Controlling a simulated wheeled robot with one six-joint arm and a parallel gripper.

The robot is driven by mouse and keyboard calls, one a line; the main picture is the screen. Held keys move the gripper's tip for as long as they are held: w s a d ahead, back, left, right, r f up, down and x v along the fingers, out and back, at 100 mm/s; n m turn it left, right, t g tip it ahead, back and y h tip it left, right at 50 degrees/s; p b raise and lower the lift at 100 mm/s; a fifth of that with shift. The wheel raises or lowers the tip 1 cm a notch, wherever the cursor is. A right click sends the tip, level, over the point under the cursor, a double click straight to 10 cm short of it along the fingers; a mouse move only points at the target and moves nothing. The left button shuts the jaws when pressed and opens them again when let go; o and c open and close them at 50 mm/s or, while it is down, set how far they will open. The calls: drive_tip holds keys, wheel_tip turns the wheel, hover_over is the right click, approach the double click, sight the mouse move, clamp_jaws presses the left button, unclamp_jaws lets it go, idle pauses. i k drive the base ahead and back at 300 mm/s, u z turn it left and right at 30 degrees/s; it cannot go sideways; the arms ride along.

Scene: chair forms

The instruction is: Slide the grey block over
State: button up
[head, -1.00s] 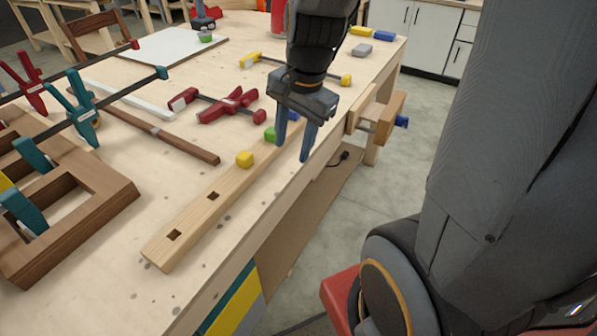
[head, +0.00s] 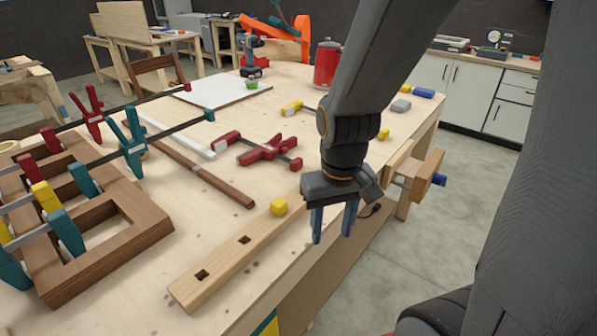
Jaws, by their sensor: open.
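The small grey block (head: 401,105) lies flat on the far right part of the workbench (head: 225,290). It sits just in front of a blue block (head: 424,92) and a yellow block (head: 411,89). My gripper (head: 333,228) is open, its two blue-grey fingers pointing down near the bench's right edge. It is well nearer to me than the grey block. I see nothing between the fingers.
A red clamp (head: 265,152), a dark frame with clamps (head: 105,270) and a red canister (head: 327,65) take up the bench. A vise (head: 415,175) juts from the right edge.

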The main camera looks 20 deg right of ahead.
sight(400, 106)
drive_tip(key=u, duration=0.15)
drive_tip(key=k, duration=0.45)
drive_tip(key=z, duration=1.45)
drive_tip(key=i, duration=0.9)
drive_tip(key=z, duration=0.85)
drive_tip(key=i, duration=1.3)
drive_tip(key=u, duration=0.65)
drive_tip(key=i, duration=0.9)
drive_tip(key=u, duration=1.35)
drive_tip(key=i, duration=0.35)
drive_tip(key=u, duration=0.2)
